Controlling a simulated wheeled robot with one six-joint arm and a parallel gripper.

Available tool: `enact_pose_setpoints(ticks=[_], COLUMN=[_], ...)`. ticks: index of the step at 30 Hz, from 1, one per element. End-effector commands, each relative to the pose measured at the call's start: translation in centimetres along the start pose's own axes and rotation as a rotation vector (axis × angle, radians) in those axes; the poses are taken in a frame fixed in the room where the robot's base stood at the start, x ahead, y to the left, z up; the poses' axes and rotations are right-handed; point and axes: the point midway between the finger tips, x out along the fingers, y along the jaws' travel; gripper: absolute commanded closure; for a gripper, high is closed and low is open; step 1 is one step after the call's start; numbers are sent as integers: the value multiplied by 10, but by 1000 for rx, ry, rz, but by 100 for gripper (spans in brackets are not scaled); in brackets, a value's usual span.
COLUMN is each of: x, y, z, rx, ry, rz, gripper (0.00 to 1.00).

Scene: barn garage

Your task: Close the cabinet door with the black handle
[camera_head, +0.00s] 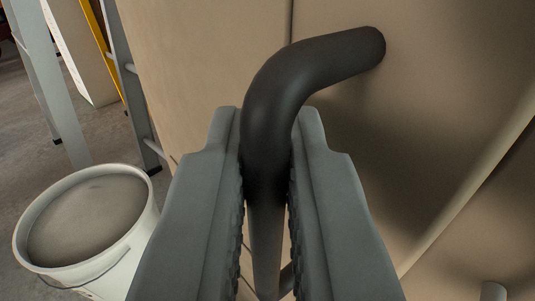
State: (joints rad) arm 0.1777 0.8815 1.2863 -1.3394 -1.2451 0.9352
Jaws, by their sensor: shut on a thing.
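The black handle (285,85) is a thick curved bar that leaves the beige cabinet door (440,70) at the upper right and bends down between my fingers. My gripper (268,165) is shut on the handle, with one grey finger on each side of it. A thin vertical seam runs down the beige front above and behind the handle. The lower part of the handle is partly hidden between the fingers. I cannot tell from this close view how far the door stands open.
A white bucket (133,235) with a grey top surface stands on the floor at the lower left. Grey ladder legs (48,75) and a yellow rail (99,45) stand at the upper left. A slanted beige edge (475,195) crosses the lower right. Some grey floor shows at the left.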

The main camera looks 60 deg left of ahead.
Motion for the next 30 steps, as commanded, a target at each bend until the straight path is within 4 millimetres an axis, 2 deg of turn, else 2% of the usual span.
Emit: enact_pose_setpoints(ticks=[17,18,20,30], x=[4,4,4,0], y=[5,5,5,5], z=[-1,-1,-1,0], rx=[0,0,0,1], ry=[1,1,1,0], rz=[1,1,1,1], gripper=[100,83,75,75])
